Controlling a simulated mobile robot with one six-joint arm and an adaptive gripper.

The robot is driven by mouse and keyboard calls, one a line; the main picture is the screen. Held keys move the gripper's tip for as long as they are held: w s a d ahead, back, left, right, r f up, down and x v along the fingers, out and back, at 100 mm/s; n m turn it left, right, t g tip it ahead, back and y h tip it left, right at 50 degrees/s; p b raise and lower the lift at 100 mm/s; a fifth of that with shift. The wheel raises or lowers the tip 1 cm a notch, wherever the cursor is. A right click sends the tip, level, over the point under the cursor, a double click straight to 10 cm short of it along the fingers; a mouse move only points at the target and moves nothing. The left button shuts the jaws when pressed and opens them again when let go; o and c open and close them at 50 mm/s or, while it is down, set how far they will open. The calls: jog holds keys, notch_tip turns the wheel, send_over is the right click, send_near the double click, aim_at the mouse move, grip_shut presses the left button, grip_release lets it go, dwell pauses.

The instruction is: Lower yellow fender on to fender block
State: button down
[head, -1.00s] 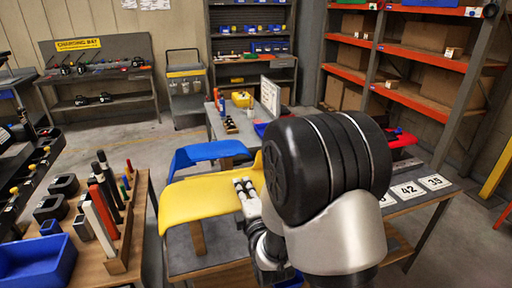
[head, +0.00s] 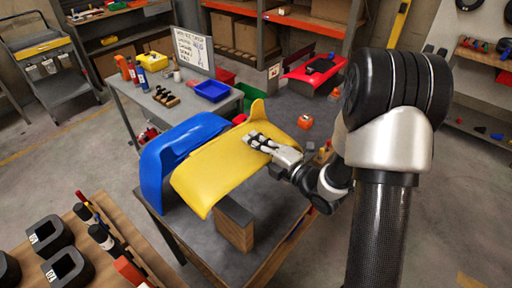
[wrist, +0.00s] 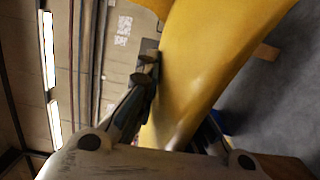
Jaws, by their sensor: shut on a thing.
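The yellow fender (head: 212,160) is a long curved shell over the grey-topped table in the head view. My gripper (head: 262,143) is shut on its right-hand edge; in the wrist view the fingers (wrist: 172,110) sit on either side of the yellow fender (wrist: 210,55). A wooden block with a dark top (head: 236,224), which looks like the fender block, stands on the table below the fender's near side. The fender hides part of it, and I cannot tell whether they touch. The far fingertip is partly hidden.
A blue fender (head: 172,150) stands close along the yellow one's left side. An orange item (head: 305,122) is on the table's far right. Tool holders (head: 65,262) fill the wooden bench at near left.

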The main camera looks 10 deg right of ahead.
aim_at(259, 151)
jog(key=shift+s+d+f+n+g+y, duration=0.15)
jog(key=shift+s+d+n+g+y, duration=0.1)
jog(key=shift+s+y, duration=0.25)
jog(key=shift+s+d+f+n+g+y, duration=0.15)
jog(key=shift+s+n+g+y, duration=0.15)
jog(key=shift+s, duration=0.3)
jog(key=shift+s+a+y, duration=0.1)
jog(key=shift+s+y, duration=0.2)
jog(key=shift+f+b, duration=0.1)
jog(key=shift+b, duration=0.3)
jog(key=shift+s+f+b, duration=0.1)
jog(key=shift+f+b, duration=0.3)
jog(key=shift+b, duration=0.1)
notch_tip(259, 151, down, 11)
jog(key=b, duration=0.9)
jog(key=shift+r+b, duration=0.15)
jog(key=shift+b, duration=0.15)
